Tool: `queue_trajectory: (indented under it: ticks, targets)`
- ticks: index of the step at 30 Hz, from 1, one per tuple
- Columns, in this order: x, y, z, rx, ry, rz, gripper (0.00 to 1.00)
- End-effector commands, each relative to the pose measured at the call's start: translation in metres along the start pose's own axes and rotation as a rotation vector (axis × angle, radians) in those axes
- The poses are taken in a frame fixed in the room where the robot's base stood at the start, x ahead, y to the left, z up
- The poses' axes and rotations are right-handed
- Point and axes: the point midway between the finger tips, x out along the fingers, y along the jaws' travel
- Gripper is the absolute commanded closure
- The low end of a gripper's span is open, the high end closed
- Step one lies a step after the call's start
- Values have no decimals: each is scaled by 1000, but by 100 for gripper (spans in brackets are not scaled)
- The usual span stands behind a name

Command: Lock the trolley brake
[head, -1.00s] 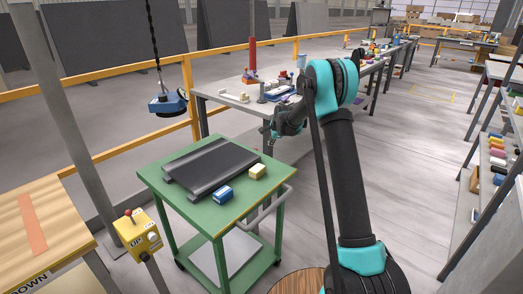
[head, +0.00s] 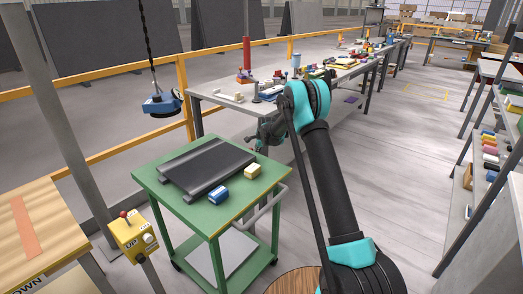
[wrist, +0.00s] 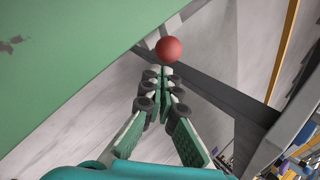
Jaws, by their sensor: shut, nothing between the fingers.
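The green trolley (head: 163,212) stands upright in front of me in the head view, with a push handle at its right side. Its green top (wrist: 60,60) fills the upper left of the wrist view. A red ball-shaped knob (wrist: 169,49) shows just beyond my fingertips in the wrist view, beside the trolley's edge. It looks like a lever knob, but its stem is hidden. My gripper (wrist: 161,74) is shut and empty, pointing toward the knob; I cannot tell whether it touches it. In the head view my gripper (head: 268,132) is beyond the trolley's far right corner, partly hidden by my arm.
A dark ribbed slab (head: 205,167), a blue block (head: 218,195) and a cream block (head: 252,171) lie on the trolley. A yellow control box (head: 134,236) stands at left. A cluttered workbench (head: 225,103) is behind; floor to the right is clear.

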Motion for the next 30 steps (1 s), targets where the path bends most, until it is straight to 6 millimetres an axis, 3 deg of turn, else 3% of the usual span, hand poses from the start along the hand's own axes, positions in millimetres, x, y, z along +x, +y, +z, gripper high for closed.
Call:
queue_trajectory:
  ticks: [30]
  targets:
    - [-9,1,14,-23,48,65,100]
